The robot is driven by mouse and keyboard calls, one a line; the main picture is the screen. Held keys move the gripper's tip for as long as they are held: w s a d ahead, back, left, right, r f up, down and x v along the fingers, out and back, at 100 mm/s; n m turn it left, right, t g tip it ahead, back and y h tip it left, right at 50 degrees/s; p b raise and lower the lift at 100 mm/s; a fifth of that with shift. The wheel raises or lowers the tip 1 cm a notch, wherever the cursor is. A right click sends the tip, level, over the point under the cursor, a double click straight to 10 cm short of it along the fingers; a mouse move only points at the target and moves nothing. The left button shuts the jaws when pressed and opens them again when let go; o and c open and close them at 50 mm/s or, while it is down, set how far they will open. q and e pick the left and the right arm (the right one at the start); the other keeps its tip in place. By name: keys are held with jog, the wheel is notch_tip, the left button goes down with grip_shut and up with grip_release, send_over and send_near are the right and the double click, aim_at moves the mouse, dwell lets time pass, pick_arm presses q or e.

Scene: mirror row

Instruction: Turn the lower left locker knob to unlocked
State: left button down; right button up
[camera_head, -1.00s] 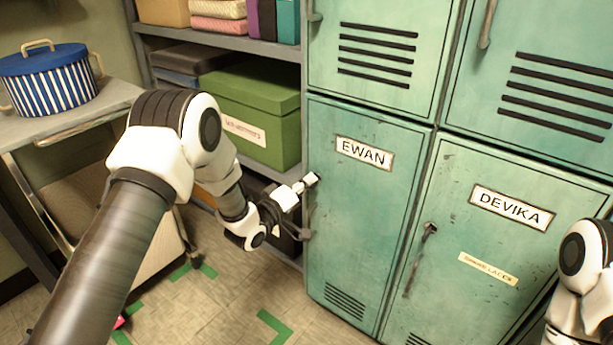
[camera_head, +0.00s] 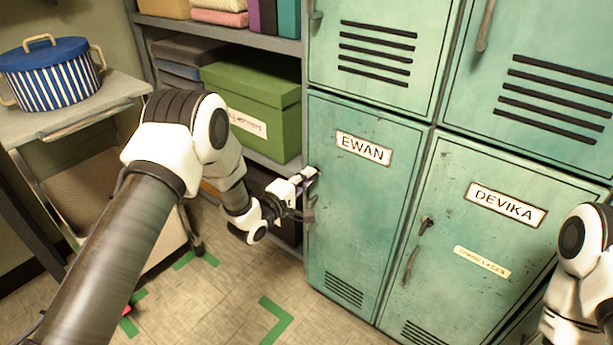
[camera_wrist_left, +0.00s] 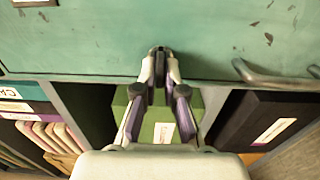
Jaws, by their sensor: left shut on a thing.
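The lower left locker (camera_head: 365,215) is a worn green door with an EWAN label (camera_head: 363,148). My left gripper (camera_head: 308,174) is at this door's left edge, above its handle (camera_head: 309,213). In the left wrist view the fingertips (camera_wrist_left: 160,54) close together on the small dark locker knob (camera_wrist_left: 160,50) at the door edge. The fingers cover most of the knob, so I cannot tell which way it points. The handle shows to the right there (camera_wrist_left: 275,76). My right arm is at the right edge of the head view; its gripper is out of sight.
The DEVIKA locker (camera_head: 455,235) stands to the right, with its own knob (camera_head: 426,223) and handle (camera_head: 410,264). Shelves with a green box (camera_head: 255,105) are left of the lockers. A side table holds a striped blue pot (camera_head: 50,75).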

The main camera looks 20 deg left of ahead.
pick_arm(q)
jog(key=c, duration=1.3)
grip_release()
jog(key=shift+o, duration=0.2)
jog(key=v, duration=1.2)
